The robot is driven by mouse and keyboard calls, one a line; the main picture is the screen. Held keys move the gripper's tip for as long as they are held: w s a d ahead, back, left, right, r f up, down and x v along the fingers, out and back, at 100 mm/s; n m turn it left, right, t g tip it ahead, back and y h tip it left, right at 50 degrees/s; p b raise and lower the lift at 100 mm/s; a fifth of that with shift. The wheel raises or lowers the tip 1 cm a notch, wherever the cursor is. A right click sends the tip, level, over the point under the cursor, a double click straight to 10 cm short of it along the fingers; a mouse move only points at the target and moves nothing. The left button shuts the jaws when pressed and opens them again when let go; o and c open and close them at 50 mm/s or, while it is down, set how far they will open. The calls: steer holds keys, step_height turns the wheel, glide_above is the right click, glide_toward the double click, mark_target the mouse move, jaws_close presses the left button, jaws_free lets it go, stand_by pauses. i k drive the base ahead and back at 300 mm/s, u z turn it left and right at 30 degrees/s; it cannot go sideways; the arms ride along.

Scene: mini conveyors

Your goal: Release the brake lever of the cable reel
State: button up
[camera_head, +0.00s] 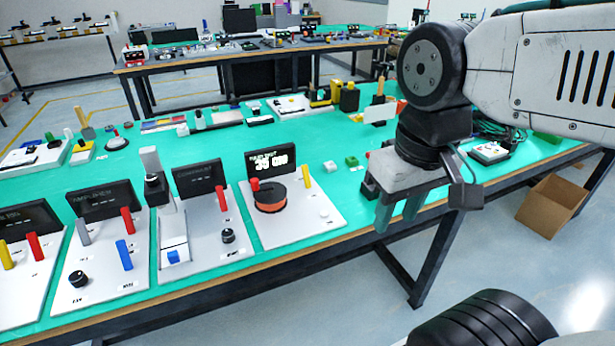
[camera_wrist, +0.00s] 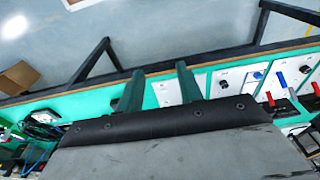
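The cable reel (camera_head: 270,197), dark-topped with an orange side, sits on a white board (camera_head: 290,232). A red lever (camera_head: 255,184) stands at its left rear, and a yellow lever (camera_head: 305,177) at its right rear; both look roughly upright. I cannot read which is the brake. A white knob (camera_head: 324,213) is at the board's front right. My gripper (camera_head: 398,212) is open and empty, right of the board and apart from it, fingers pointing down. In the wrist view, part of the board (camera_wrist: 168,94) shows around the open fingers (camera_wrist: 159,86); the reel is hidden there.
A black display (camera_head: 271,162) stands behind the reel. Further boards with knobs and levers (camera_head: 125,255) line the table to the left. A cardboard box (camera_head: 552,205) is on the floor at right.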

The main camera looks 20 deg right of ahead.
mark_target(306, 179)
steer(key=k, duration=0.6)
steer(key=z, duration=0.45)
steer(key=i, duration=1.6)
steer(key=u, duration=0.45)
